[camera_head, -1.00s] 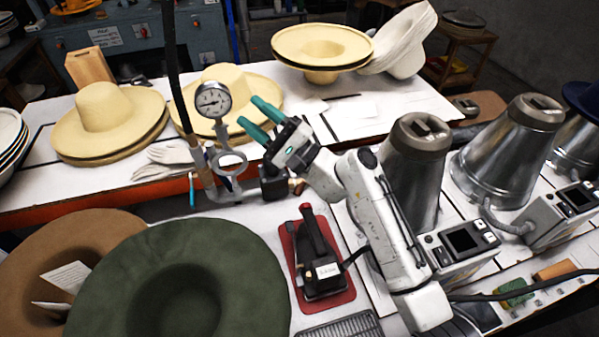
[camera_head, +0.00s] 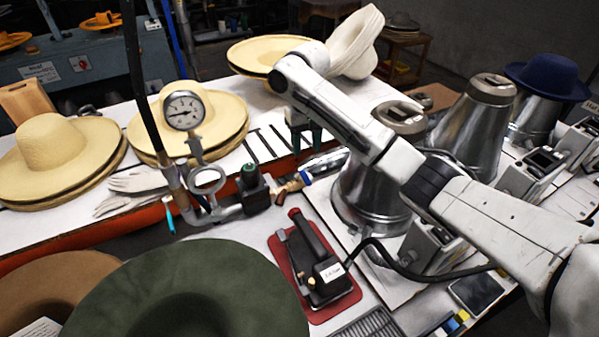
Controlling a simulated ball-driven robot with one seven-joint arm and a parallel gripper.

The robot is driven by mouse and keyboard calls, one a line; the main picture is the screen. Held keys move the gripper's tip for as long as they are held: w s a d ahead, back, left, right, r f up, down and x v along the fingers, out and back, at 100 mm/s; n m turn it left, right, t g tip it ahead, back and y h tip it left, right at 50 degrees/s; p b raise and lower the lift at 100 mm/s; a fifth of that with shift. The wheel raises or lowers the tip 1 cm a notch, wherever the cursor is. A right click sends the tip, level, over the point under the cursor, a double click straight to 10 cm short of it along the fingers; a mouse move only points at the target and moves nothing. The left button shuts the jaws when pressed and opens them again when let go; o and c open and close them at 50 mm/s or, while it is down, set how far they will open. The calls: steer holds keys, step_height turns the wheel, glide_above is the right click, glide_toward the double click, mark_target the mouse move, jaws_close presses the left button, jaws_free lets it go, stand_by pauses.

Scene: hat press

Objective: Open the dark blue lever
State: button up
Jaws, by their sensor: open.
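A dark blue part with a silver body (camera_head: 322,165), which looks like the lever, extends right from the brass fitting (camera_head: 291,186) on the pipework. I cannot tell whether a fingertip touches the lever. A second small dark blue piece (camera_head: 203,203) shows below the pressure gauge (camera_head: 184,110), and a light blue handle (camera_head: 170,221) hangs left of it.
Metal hat-press cones (camera_head: 378,185) stand close to the right of the lever. A black iron (camera_head: 318,262) rests on a red pad in front. A green hat (camera_head: 190,290) fills the lower left. Straw hats (camera_head: 62,150) lie on the far table. A black hose (camera_head: 420,275) crosses the front right.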

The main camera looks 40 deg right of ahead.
mark_target(305, 177)
step_height(305, 177, down, 10)
steer(key=shift+r+p, duration=0.25)
steer(key=shift+p, duration=0.15)
steer(key=shift+c, duration=0.3)
jaws_close()
